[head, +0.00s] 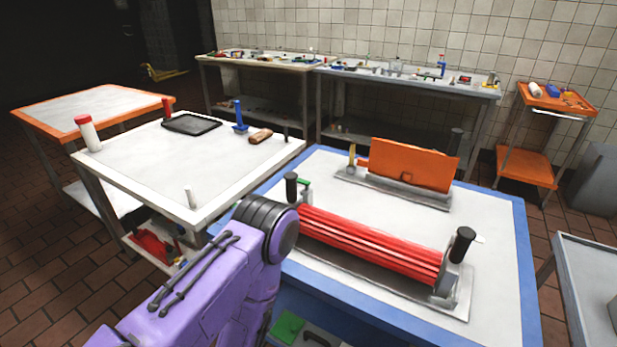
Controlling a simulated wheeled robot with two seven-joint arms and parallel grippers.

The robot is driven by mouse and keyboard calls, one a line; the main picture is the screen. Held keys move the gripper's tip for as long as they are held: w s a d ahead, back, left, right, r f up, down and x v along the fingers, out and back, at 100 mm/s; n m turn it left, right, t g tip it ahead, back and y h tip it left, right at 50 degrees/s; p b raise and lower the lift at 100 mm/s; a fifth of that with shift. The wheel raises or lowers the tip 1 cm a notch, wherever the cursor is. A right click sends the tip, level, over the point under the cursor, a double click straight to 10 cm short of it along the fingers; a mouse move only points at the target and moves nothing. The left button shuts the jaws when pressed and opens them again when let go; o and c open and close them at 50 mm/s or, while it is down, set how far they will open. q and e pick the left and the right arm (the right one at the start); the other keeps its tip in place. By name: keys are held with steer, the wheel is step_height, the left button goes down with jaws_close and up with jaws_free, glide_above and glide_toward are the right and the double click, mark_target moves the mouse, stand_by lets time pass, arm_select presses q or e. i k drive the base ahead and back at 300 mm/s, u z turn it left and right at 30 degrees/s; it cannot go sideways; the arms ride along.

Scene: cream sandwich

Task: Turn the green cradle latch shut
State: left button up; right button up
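A cradle holding long red rollers or bars (370,243) stands on the blue-edged table, with dark knobs at both ends. A purple arm of mine, which looks like the left, reaches in from the lower left. Its dark joint is in front of the cradle's near left side and hides part of it. Neither gripper's fingers can be seen.
An orange panel (410,165) stands in a grey holder behind the cradle. The blue-edged table (505,270) has bare room on the right. A white table (150,165) at left holds a black tray (191,124) and several tools. A green block (287,328) lies below the table's front edge.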

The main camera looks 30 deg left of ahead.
mark_target(302, 181)
steer(key=u, duration=0.3)
steer(key=k, duration=0.5)
steer(key=u, duration=1.3)
steer(key=i, duration=0.95)
steer(key=z, duration=0.9)
steer(key=i, duration=0.6)
steer(key=z, duration=0.65)
